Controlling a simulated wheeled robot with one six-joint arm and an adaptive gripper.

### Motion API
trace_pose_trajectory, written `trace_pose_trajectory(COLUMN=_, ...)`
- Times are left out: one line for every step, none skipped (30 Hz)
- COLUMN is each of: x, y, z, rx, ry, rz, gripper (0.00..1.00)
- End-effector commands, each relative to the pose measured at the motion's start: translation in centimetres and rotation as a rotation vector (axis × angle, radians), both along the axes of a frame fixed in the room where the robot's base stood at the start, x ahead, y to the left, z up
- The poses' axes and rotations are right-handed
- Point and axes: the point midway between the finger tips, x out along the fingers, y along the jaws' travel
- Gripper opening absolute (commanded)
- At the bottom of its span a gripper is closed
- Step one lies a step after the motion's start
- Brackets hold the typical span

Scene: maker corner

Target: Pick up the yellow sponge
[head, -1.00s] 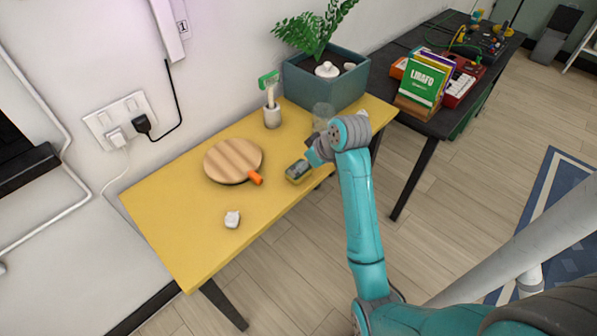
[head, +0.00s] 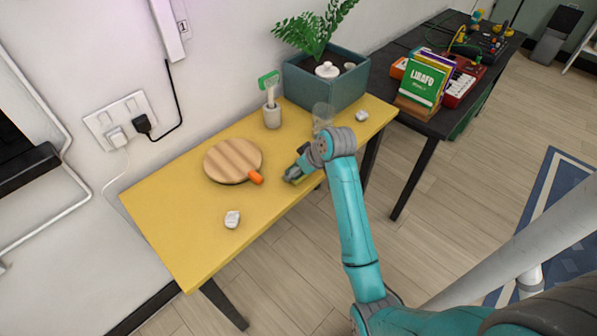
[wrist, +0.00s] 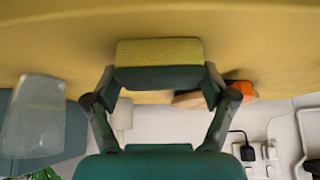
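The yellow sponge (wrist: 158,50) has a dark green side and shows between my fingertips in the wrist view. In the head view it is largely hidden behind my gripper (head: 293,173), with only a thin yellow-green strip showing near the yellow table's front edge. In the wrist view my gripper (wrist: 160,78) has its fingers spread wide, one at each side of the sponge. The fingertips are very close to its ends; I cannot tell whether they touch it. The sponge appears to rest on the yellow table (head: 180,220).
A holder with a brush (head: 272,116), a planter (head: 325,85) and crumpled white pieces (head: 232,219) are also on the table.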

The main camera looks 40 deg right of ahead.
Motion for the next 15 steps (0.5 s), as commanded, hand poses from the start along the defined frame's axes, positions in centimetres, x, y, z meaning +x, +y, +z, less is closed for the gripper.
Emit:
trace_pose_trajectory(x=-0.01, y=0.00, z=0.01, rx=0.000, ry=0.000, rz=0.000, gripper=0.68)
trace_pose_trajectory(x=-0.01, y=0.00, z=0.01, rx=0.000, ry=0.000, rz=0.000, gripper=0.67)
trace_pose_trajectory(x=-0.01, y=0.00, z=0.01, rx=0.000, ry=0.000, rz=0.000, gripper=0.67)
trace_pose_trajectory(x=-0.01, y=0.00, z=0.01, rx=0.000, ry=0.000, rz=0.000, gripper=0.67)
trace_pose_trajectory(x=-0.01, y=0.00, z=0.01, rx=0.000, ry=0.000, rz=0.000, gripper=0.67)
trace_pose_trajectory(x=-0.01, y=0.00, z=0.01, rx=0.000, ry=0.000, rz=0.000, gripper=0.67)
trace_pose_trajectory(x=-0.01, y=0.00, z=0.01, rx=0.000, ry=0.000, rz=0.000, gripper=0.67)
trace_pose_trajectory(x=-0.01, y=0.00, z=0.01, rx=0.000, ry=0.000, rz=0.000, gripper=0.67)
trace_pose_trajectory(x=-0.01, y=0.00, z=0.01, rx=0.000, ry=0.000, rz=0.000, gripper=0.67)
trace_pose_trajectory(x=-0.01, y=0.00, z=0.01, rx=0.000, ry=0.000, rz=0.000, gripper=0.67)
trace_pose_trajectory(x=-0.01, y=0.00, z=0.02, rx=0.000, ry=0.000, rz=0.000, gripper=0.67)
trace_pose_trajectory(x=-0.01, y=0.00, z=0.07, rx=0.000, ry=0.000, rz=0.000, gripper=0.67)
trace_pose_trajectory(x=0.01, y=-0.01, z=0.16, rx=0.000, ry=-0.001, rz=0.000, gripper=0.67)
trace_pose_trajectory(x=0.02, y=-0.02, z=0.32, rx=-0.001, ry=-0.001, rz=-0.001, gripper=0.67)
trace_pose_trajectory(x=0.05, y=-0.03, z=0.65, rx=-0.001, ry=-0.002, rz=0.000, gripper=0.67)
